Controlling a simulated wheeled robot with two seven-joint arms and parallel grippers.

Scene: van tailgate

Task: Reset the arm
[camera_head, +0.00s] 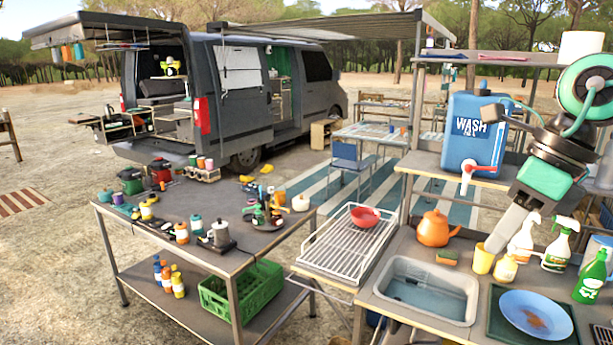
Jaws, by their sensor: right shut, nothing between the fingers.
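My right arm (545,180) comes in from the right, over the wash counter. Its grey gripper (497,243) points down and left, with its tip just above and beside a yellow cup (483,261). The gripper is shut and empty. Part of the counter and shelf behind the arm is hidden. My left gripper is not in view.
Spray bottles (558,246) and a green soap bottle (590,279) stand close to the right gripper. A blue water container (474,134) is on the shelf. A sink (425,265), an orange kettle (434,229) and a blue plate (522,305) are nearby.

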